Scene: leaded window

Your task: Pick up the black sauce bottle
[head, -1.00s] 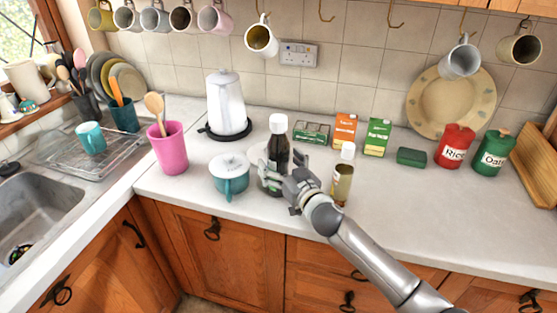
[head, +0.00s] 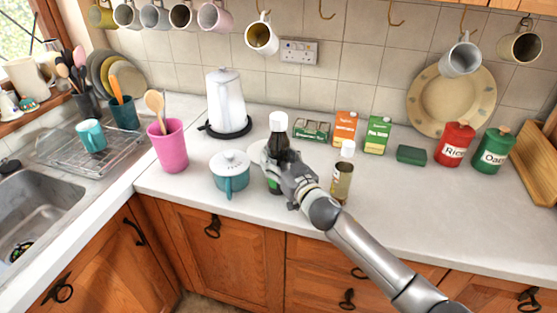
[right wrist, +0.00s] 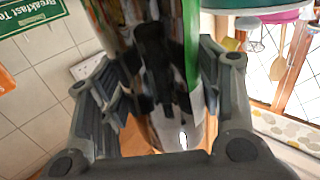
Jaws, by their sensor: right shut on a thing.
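The black sauce bottle (head: 278,136) with a white cap stands upright on the worktop, right of the teal lidded pot. My right gripper (head: 279,165) is shut on the bottle at about mid-height and hides part of its body. In the right wrist view the dark glossy bottle (right wrist: 160,75), with a strip of green label, fills the space between the fingers of my right gripper (right wrist: 160,95). I cannot tell whether the bottle's base is still touching the worktop. My left gripper is not in view.
A teal lidded pot (head: 230,176) stands close left of the bottle, and a white-capped jar (head: 342,180) stands right, beside my arm. Behind are a green tin (head: 311,130), an orange carton (head: 345,128) and a green carton (head: 378,134). The worktop at the front right is clear.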

